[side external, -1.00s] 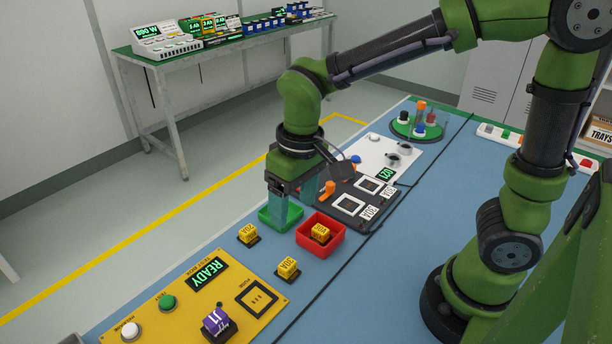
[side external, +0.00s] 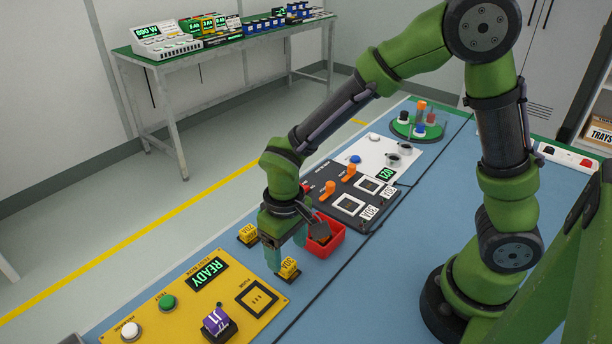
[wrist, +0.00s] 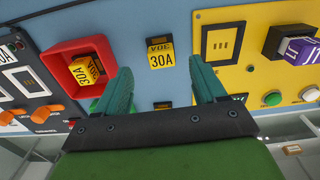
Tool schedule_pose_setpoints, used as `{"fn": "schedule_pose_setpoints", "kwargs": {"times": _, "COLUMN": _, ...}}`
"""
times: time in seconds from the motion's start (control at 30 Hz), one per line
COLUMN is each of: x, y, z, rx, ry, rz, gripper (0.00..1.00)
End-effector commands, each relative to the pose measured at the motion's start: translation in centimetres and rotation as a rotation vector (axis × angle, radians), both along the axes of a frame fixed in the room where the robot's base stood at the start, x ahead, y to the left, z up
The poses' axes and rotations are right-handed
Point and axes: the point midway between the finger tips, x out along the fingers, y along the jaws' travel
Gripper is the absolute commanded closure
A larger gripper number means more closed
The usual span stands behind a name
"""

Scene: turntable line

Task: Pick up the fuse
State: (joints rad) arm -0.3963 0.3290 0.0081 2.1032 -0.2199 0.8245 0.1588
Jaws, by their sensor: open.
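My gripper (side external: 286,250) is open, its teal fingers pointing down just behind a yellow fuse (side external: 289,268) on the blue table. In the wrist view the same fuse (wrist: 160,55), marked 30A, lies ahead of the gap between the fingertips (wrist: 163,80), and nothing is held. A second yellow fuse (side external: 248,234) stands to the left, partly behind my gripper; in the wrist view most of it is hidden by the gripper's mount. A third yellow fuse (wrist: 86,70), also marked 30A, lies in a red bin (wrist: 66,52). The bin (side external: 325,246) is partly covered by my gripper.
A yellow panel (side external: 168,330) with a READY display, buttons, a square socket and a purple block (side external: 217,322) is in front. A dark panel (side external: 345,204) with orange knobs lies behind the bin. Bare blue table is to the right.

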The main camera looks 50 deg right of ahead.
Motion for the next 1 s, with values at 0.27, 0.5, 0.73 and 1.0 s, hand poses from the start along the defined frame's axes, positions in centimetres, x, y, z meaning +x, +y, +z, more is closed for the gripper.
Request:
{"fn": "schedule_pose_setpoints", "kwargs": {"times": 0.27, "x": -0.1, "y": 0.2, "z": -4.0, "rx": -0.002, "ry": 0.005, "rz": 0.000, "gripper": 0.30}}
{"fn": "schedule_pose_setpoints", "kwargs": {"times": 0.5, "x": 0.0, "y": 0.2, "z": -5.1, "rx": 0.000, "ry": 0.001, "rz": 0.000, "gripper": 0.30}}
{"fn": "schedule_pose_setpoints", "kwargs": {"times": 0.73, "x": 0.0, "y": 0.2, "z": -5.0, "rx": 0.000, "ry": 0.001, "rz": 0.000, "gripper": 0.47}}
{"fn": "schedule_pose_setpoints", "kwargs": {"times": 1.0, "x": 0.0, "y": 0.2, "z": -5.0, "rx": 0.000, "ry": 0.000, "rz": 0.000, "gripper": 0.88}}
